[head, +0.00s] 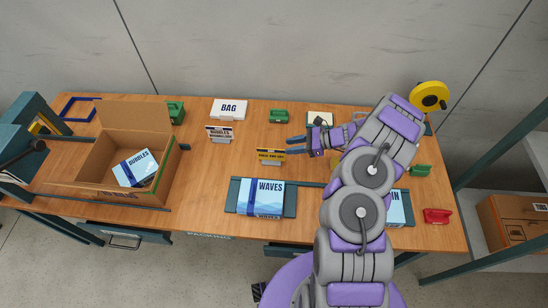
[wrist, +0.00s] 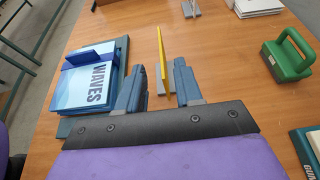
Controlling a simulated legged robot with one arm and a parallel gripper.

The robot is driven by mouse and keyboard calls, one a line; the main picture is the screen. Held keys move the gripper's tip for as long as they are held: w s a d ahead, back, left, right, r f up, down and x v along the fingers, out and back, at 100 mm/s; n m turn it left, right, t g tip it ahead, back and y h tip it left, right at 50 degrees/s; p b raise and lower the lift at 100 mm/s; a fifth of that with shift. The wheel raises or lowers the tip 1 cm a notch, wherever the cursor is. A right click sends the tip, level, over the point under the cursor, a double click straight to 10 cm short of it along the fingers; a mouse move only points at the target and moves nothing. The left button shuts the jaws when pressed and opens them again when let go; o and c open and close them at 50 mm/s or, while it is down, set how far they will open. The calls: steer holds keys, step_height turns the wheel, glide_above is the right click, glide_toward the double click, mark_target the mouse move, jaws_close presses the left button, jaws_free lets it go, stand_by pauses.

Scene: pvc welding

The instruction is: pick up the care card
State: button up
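No lettering that I can make out names a care card. A small yellow card (head: 270,154) stands upright in a grey holder near the middle of the table; its print is too small to read surely. In the wrist view the yellow card (wrist: 161,55) shows edge-on, between the lines of my two fingers. My gripper (head: 290,147) is just right of this card in the head view, fingers pointing left. In the wrist view my gripper (wrist: 162,78) is open, with a clear gap on each side of the card and no visible contact.
A blue WAVES pack (head: 262,196) lies on a dark tray in front. A white BUBBLES card (head: 219,133) stands behind left, near a white BAG stack (head: 229,108). An open carton (head: 110,180) holds a BUBBLES pack. A green handled block (wrist: 287,55) is at right.

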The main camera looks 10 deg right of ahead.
mark_target(270, 150)
steer(key=x, duration=0.4)
steer(key=shift+a+r, duration=0.1)
steer(key=shift+a, duration=0.45)
steer(key=shift+d+f, duration=0.25)
steer(key=shift+w+a+f+b, duration=0.35)
steer(key=shift+w+f+b, duration=0.1)
steer(key=shift+f+b, duration=0.2)
steer(key=x, duration=0.3)
steer(key=shift+s+a+r, duration=0.1)
steer(key=shift+a+r, duration=0.1)
steer(key=shift+r, duration=0.1)
steer(key=shift+a, duration=0.45)
steer(key=shift+d, duration=1.05)
jaws_close()
steer(key=shift+a, duration=0.75)
